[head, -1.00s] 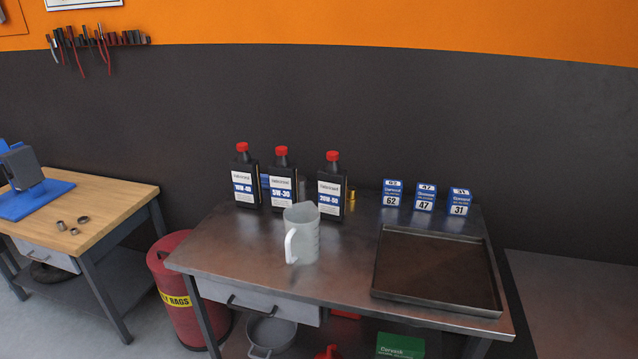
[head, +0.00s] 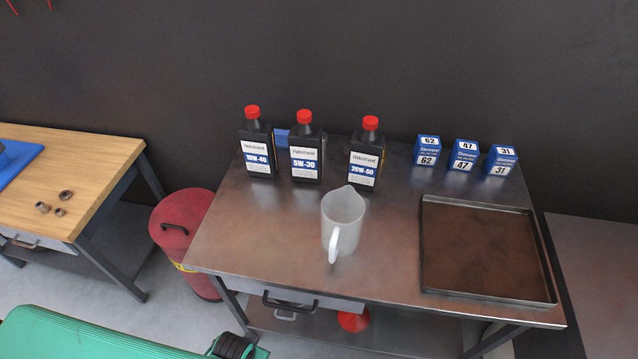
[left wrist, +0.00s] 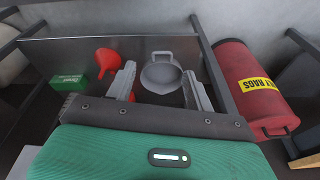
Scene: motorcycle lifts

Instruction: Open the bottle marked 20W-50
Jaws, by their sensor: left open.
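The bottle marked 20W-50 (head: 366,157) stands upright at the back of the steel workbench (head: 270,232) in the head view, black with a white label and a red cap (head: 370,122) on. The bottle marked 5W-30 (head: 305,150) and the bottle marked 10W-40 (head: 256,147) stand to its left, also red-capped. My left gripper (left wrist: 160,88) is open and empty in the left wrist view, facing the bench's lower shelf, far from the bottles. My green left arm enters at the head view's lower left. My right gripper is not in view.
A clear jug (head: 342,222) stands in front of the 20W-50 bottle. A rusty tray (head: 480,291) and blue boxes (head: 465,156) are to the right. A red bin (head: 183,225) stands left of the bench. A grey pan (left wrist: 162,75) and red funnel (left wrist: 108,60) are on the lower shelf.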

